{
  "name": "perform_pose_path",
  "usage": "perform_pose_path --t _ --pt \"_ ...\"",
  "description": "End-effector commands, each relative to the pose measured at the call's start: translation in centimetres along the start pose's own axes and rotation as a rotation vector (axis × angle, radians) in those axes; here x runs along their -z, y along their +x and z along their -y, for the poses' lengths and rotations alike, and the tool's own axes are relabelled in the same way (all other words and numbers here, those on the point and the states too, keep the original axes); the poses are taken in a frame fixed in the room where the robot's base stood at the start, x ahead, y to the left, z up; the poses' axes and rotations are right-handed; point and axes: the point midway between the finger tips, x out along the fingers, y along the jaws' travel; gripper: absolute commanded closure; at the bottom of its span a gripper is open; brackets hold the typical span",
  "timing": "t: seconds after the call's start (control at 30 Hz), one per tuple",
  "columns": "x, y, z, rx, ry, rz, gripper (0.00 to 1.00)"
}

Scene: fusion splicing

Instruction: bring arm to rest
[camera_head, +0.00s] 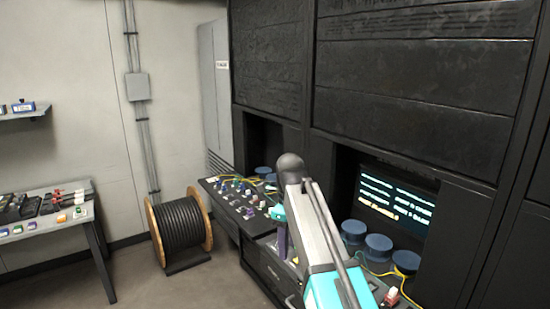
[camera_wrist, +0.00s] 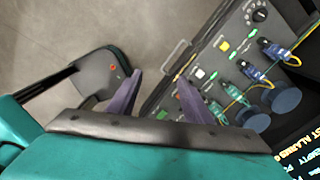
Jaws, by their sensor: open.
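My arm reaches up from the bottom of the head view over the front of the black console. My gripper (camera_wrist: 158,98) shows in the wrist view as two purple fingers, spread apart with nothing between them. One purple finger also shows in the head view beside the arm (camera_head: 282,242); the rest is hidden. In the wrist view the fingers lie over the near edge of the console panel (camera_wrist: 228,52) and the grey floor. I cannot tell how high they are above the panel.
The console desk (camera_head: 232,206) carries several coloured connectors and yellow cables. Blue spools (camera_head: 378,246) stand before a lit screen (camera_head: 395,203). A cable drum (camera_head: 180,232) stands on the floor. A side table (camera_head: 45,220) holds tools at the left. Floor between is clear.

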Motion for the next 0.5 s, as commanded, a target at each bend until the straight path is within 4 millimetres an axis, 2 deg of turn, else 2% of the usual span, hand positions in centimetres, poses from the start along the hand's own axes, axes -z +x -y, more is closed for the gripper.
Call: perform_pose_path --t 0.33,0.5 --pt "1.0 6.2 0.1 -0.027 -0.132 -0.020 0.54" --pt "2.1 11.7 -0.1 -0.055 -0.254 -0.034 0.54"
